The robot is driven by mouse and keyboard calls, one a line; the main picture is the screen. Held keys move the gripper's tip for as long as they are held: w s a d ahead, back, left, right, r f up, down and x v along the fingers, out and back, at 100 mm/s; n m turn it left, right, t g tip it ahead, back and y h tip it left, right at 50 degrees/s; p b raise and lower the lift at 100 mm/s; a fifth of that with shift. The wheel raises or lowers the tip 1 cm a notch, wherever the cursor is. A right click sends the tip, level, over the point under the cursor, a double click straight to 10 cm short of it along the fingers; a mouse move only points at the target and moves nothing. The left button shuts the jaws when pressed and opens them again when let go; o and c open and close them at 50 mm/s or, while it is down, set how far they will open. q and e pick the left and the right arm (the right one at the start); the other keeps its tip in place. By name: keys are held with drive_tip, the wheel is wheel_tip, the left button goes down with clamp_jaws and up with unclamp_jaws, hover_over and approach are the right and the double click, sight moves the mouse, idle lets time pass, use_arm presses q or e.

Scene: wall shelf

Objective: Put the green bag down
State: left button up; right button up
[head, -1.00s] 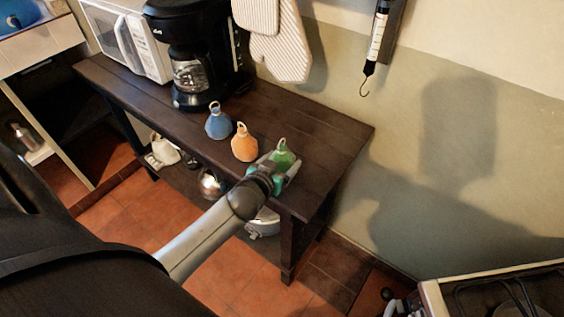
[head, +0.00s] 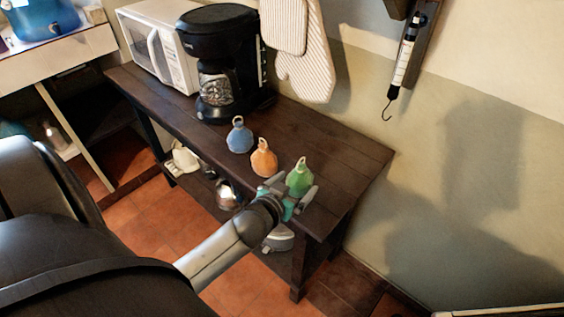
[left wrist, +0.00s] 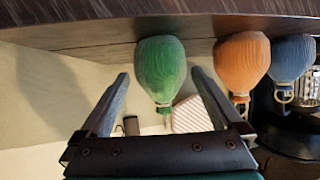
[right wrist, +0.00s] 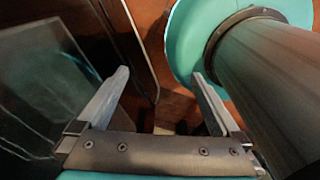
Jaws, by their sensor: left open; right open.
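The green bag (head: 299,178) stands upright on the dark wooden table (head: 340,158), near its front edge, with a small loop on top. My left gripper (head: 294,192) is open at the table's front edge, just in front of the green bag. In the left wrist view the green bag (left wrist: 161,68) shows beyond and between the spread fingers (left wrist: 159,85), with a gap on both sides. My right gripper (right wrist: 160,85) is open and empty in the right wrist view, away from the table top.
An orange bag (head: 264,159) and a blue bag (head: 239,136) stand in a row to the left of the green bag. A coffee maker (head: 212,60) and a white microwave (head: 160,50) are behind them. The table's right end is clear.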

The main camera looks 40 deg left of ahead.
use_arm(q)
drive_tip(key=p+v, duration=0.1)
drive_tip(key=v, duration=0.7)
drive_tip(key=shift+s, duration=0.25)
drive_tip(key=shift+d+r, duration=0.1)
